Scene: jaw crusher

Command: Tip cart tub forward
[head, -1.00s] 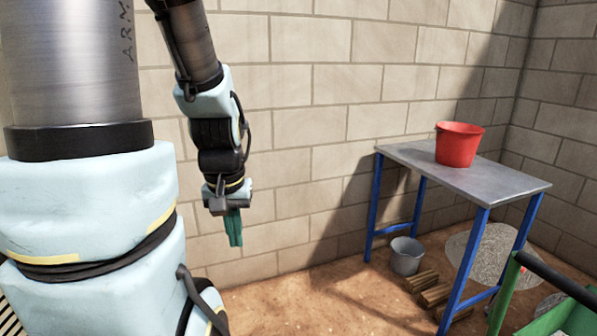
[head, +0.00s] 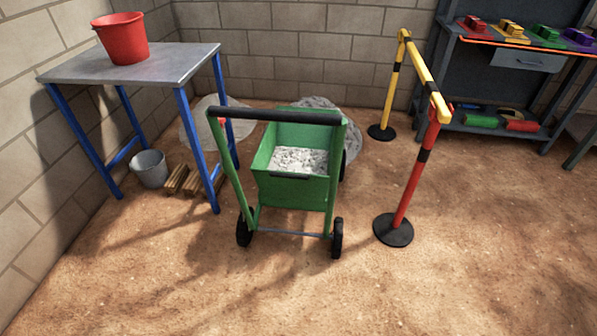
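The green cart (head: 292,194) stands upright on its wheels on the dirt floor, in the middle of the head view. Its green tub (head: 262,168) sits level between the side frames and holds pale grey gravel (head: 300,160). A dark handle bar (head: 272,115) runs across the top of the cart frame on the near side. A small dark grip (head: 290,175) shows on the tub's near wall. My gripper is outside the view now, so its state is hidden.
A metal table (head: 140,64) with a red bucket (head: 122,40) stands left of the cart. A grey bucket (head: 150,168) and wood blocks sit below it. A barrier with a red post (head: 404,185) stands close on the right. Gravel piles lie behind. The near floor is clear.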

